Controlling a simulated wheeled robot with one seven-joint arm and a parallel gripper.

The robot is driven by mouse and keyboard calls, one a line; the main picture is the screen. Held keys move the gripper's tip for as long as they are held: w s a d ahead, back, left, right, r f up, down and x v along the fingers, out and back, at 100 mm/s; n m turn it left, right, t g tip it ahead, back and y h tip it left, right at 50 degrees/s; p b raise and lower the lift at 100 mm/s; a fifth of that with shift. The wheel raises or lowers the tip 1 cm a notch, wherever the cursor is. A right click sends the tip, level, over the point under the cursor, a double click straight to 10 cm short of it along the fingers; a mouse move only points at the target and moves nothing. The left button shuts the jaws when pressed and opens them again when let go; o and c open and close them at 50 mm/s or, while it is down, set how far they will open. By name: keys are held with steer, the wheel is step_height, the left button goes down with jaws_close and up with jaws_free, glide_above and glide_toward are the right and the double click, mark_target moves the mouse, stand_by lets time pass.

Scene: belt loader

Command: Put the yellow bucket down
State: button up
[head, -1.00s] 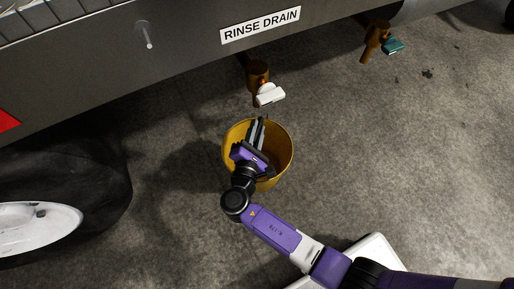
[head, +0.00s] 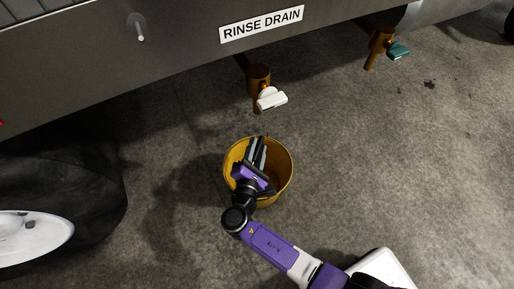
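The yellow bucket (head: 284,186) is seen from above in the middle of the head view, with its round mouth facing up. My gripper (head: 259,147) is over the bucket's mouth and reaches toward its far rim. My wrist and fingers cover part of the bucket's inside and near rim. The fingers look close together, but whether they grip a handle or the rim is hidden. I cannot tell from this angle whether the bucket's base touches the floor.
A brown drain pipe with a white valve handle (head: 271,99) hangs under the "RINSE DRAIN" label (head: 261,23), just beyond the bucket. Another pipe with a teal handle (head: 398,50) is at upper right. A black wheel (head: 95,185) is at left. The concrete floor (head: 400,165) at right is clear.

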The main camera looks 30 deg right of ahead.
steer(key=shift+o, duration=0.2)
steer(key=shift+r, duration=0.25)
steer(key=p+v, duration=0.4)
steer(key=v, duration=0.8)
steer(key=shift+m+g+y, duration=0.3)
steer(key=shift+g+y, duration=0.2)
steer(key=shift+g, duration=0.1)
steer(key=s+d+f, duration=0.1)
steer(key=f, duration=0.1)
steer(key=s+d+f, duration=0.1)
steer(key=d, duration=0.1)
steer(key=shift+s+d+f, duration=0.1)
steer(key=shift+s+f, duration=0.1)
steer(key=shift+f, duration=0.2)
steer(key=s+d+f+m+g+y, duration=0.3)
steer(key=s+d+f+y, duration=0.15)
steer(key=s+f, duration=0.35)
steer(key=s+r+m+y, duration=0.4)
steer(key=s, duration=0.6)
steer(key=s+r+m+t, duration=0.1)
steer(key=r+m+t, duration=0.1)
steer(key=r, duration=0.8)
steer(key=s+r+m+t, duration=0.2)
steer(key=r+m, duration=0.3)
steer(key=r, duration=0.5)
steer(key=s+r+m+t+y, duration=0.1)
steer(key=r+m, duration=0.3)
steer(key=r, duration=0.7)
steer(key=shift+s+t, duration=0.6)
